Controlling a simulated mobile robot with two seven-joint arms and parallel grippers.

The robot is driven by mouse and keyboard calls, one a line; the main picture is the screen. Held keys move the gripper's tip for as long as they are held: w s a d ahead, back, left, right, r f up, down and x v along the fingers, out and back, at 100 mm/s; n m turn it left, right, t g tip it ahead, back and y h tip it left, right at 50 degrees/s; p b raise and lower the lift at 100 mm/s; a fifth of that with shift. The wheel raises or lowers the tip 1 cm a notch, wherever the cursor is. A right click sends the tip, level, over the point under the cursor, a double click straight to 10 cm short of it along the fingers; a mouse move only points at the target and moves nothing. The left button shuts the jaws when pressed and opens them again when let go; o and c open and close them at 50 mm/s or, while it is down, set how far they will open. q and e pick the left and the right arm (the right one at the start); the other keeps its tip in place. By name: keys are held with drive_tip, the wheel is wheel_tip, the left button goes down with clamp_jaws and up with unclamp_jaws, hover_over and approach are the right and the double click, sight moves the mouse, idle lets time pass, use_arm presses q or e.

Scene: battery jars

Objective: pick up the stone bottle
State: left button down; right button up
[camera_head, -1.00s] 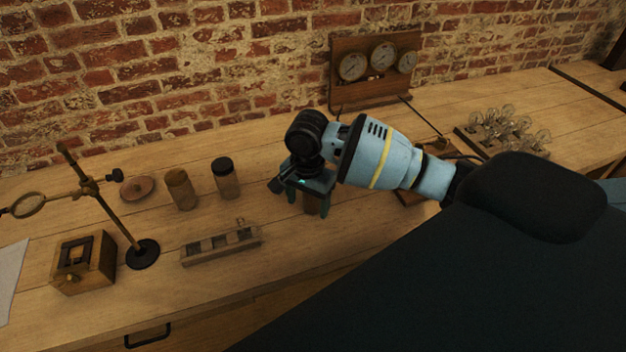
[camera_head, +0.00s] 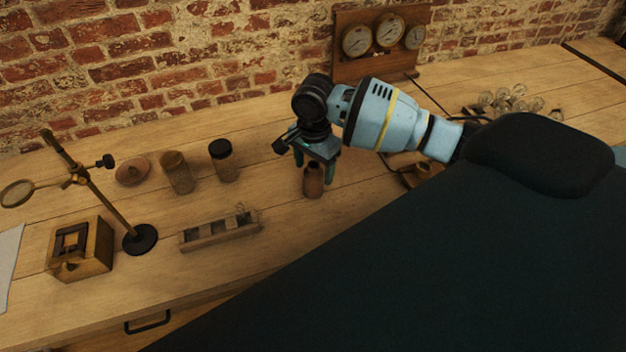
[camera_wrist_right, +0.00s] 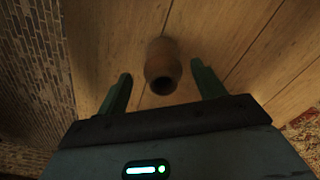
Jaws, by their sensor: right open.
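The stone bottle (camera_head: 313,183) is a small brown bottle standing on the wooden bench, just below and in front of my right gripper in the head view. In the right wrist view the bottle (camera_wrist_right: 162,68) shows its dark open mouth, lying between and slightly beyond the two green fingertips. My right gripper (camera_head: 314,168) is open, with its fingers pointing down at the bottle. In the right wrist view the gripper (camera_wrist_right: 160,86) has a gap on both sides of the bottle. My left gripper is not in view.
Two jars, one brown (camera_head: 178,173) and one black-lidded (camera_head: 223,162), stand left of the gripper. A wooden rack (camera_head: 220,230) lies in front of them. A magnifier stand (camera_head: 140,238) and wooden box (camera_head: 82,250) are further left. A gauge panel (camera_head: 380,45) stands behind.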

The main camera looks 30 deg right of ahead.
sight(313, 178)
drive_tip(key=f, duration=0.5)
drive_tip(key=shift+w+d+b, duration=0.1)
drive_tip(key=shift+w+b, duration=0.1)
drive_tip(key=shift+b, duration=0.1)
drive_tip(key=c, duration=1.2)
